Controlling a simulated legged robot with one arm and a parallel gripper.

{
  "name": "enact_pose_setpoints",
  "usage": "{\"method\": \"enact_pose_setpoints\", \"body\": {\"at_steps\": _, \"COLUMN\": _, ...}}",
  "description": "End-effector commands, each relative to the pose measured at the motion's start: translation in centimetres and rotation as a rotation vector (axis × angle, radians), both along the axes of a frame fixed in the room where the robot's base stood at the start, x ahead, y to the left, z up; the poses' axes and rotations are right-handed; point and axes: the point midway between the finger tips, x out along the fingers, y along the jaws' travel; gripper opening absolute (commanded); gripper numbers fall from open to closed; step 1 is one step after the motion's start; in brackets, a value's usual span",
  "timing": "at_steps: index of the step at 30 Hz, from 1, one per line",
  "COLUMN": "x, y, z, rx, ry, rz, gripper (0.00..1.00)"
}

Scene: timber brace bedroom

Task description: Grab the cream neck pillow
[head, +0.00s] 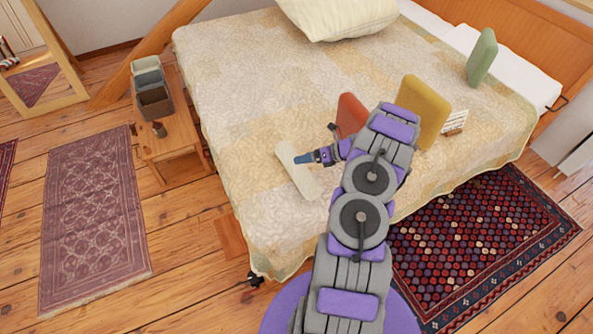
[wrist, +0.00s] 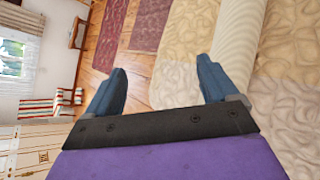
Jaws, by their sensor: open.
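The cream neck pillow (head: 297,172) is a long, pale roll lying on the patterned bedspread near the bed's front left edge. In the wrist view it shows as a pale cylinder (wrist: 238,50) at the upper right, beyond the right finger and not between the fingers. My gripper (head: 303,158) is at the roll's right side in the head view, close to it; I cannot tell whether it touches. In the wrist view, my gripper (wrist: 161,70) has its two blue fingers wide apart with nothing between them.
Orange (head: 350,114), yellow (head: 424,108) and green (head: 482,57) upright pads and a small white slatted item (head: 455,122) are on the bed. A large cream pillow (head: 338,14) lies at the back. A wooden bench (head: 168,143) with boxes stands left of the bed.

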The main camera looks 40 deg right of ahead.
Motion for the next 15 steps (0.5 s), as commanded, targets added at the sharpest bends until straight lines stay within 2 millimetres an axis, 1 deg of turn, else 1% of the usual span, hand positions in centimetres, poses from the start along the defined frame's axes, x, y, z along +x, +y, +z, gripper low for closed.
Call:
{"method": "enact_pose_setpoints", "body": {"at_steps": 1, "x": -1.2, "y": -1.7, "z": -2.3, "rx": 0.038, "ry": 0.028, "rz": -0.076, "gripper": 0.87}}
{"method": "enact_pose_setpoints", "body": {"at_steps": 3, "x": -2.4, "y": -3.4, "z": -4.5, "rx": 0.080, "ry": 0.058, "rz": -0.166, "gripper": 0.87}}
{"method": "enact_pose_setpoints", "body": {"at_steps": 6, "x": -3.9, "y": -5.0, "z": -6.6, "rx": 0.122, "ry": 0.087, "rz": -0.266, "gripper": 0.87}}
{"method": "enact_pose_setpoints", "body": {"at_steps": 9, "x": -5.0, "y": -5.7, "z": -7.8, "rx": 0.149, "ry": 0.104, "rz": -0.329, "gripper": 0.87}}
{"method": "enact_pose_setpoints", "body": {"at_steps": 11, "x": -5.4, "y": -6.0, "z": -8.3, "rx": 0.159, "ry": 0.111, "rz": -0.353, "gripper": 0.87}}
{"method": "enact_pose_setpoints", "body": {"at_steps": 13, "x": -5.5, "y": -6.3, "z": -8.9, "rx": 0.168, "ry": 0.116, "rz": -0.367, "gripper": 0.87}}
{"method": "enact_pose_setpoints", "body": {"at_steps": 15, "x": -5.1, "y": -6.5, "z": -9.6, "rx": 0.172, "ry": 0.117, "rz": -0.372, "gripper": 0.87}}
